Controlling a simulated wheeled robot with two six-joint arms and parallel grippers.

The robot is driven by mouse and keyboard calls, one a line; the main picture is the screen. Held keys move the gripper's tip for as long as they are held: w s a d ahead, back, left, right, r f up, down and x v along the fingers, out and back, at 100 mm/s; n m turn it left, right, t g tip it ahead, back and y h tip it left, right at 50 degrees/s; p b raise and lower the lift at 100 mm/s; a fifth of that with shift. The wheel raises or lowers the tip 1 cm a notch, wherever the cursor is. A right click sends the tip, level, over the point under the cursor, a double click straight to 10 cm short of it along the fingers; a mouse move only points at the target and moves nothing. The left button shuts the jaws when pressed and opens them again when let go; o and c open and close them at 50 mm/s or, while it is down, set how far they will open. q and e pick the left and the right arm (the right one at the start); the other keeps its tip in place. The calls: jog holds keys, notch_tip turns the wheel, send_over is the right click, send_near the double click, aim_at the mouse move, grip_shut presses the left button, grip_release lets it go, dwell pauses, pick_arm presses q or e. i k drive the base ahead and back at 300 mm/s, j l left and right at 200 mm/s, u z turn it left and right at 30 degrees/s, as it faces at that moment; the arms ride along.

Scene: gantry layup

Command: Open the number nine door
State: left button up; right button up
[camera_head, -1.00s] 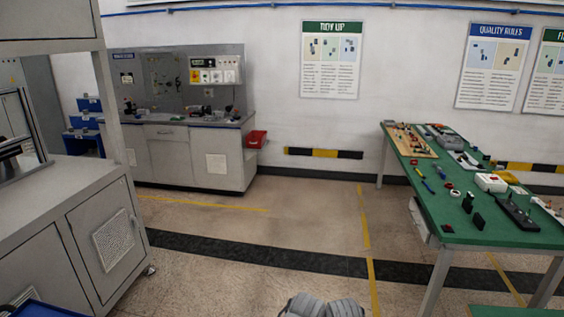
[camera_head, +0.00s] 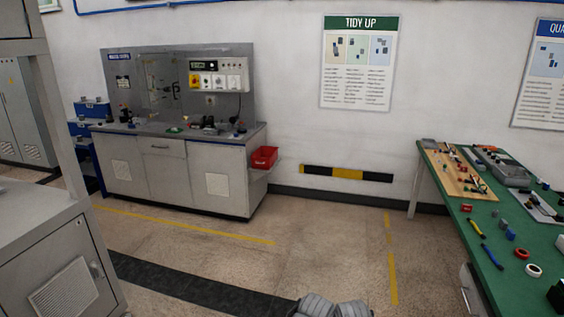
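No door with a readable number nine shows. A grey cabinet door with a vented panel (camera_head: 64,292) stands shut at the lower left. The grey workbench (camera_head: 170,172) at the back has shut doors with pale panels and a drawer; no number on them can be read. At the far left a tall grey locker (camera_head: 20,115) with vents is partly hidden behind a frame post.
A green-topped table (camera_head: 510,262) with tools stands at the right. A red bin (camera_head: 263,158) hangs on the workbench's right side. Blue bins (camera_head: 92,110) stand left of it. The speckled floor (camera_head: 240,265) between is clear, with yellow lines.

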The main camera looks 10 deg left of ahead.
aim_at(55, 277)
jog(key=i+u, duration=0.5)
jog(key=i+l+u, duration=0.15)
jog(key=i+u, duration=0.3)
jog(key=i+j+u, duration=0.1)
jog(key=i+u, duration=0.8)
jog(key=i+j, duration=0.15)
jog(key=i, duration=0.35)
jog(key=i+j, duration=0.2)
jog(key=i, duration=0.25)
jog(key=i+l+z, duration=0.05)
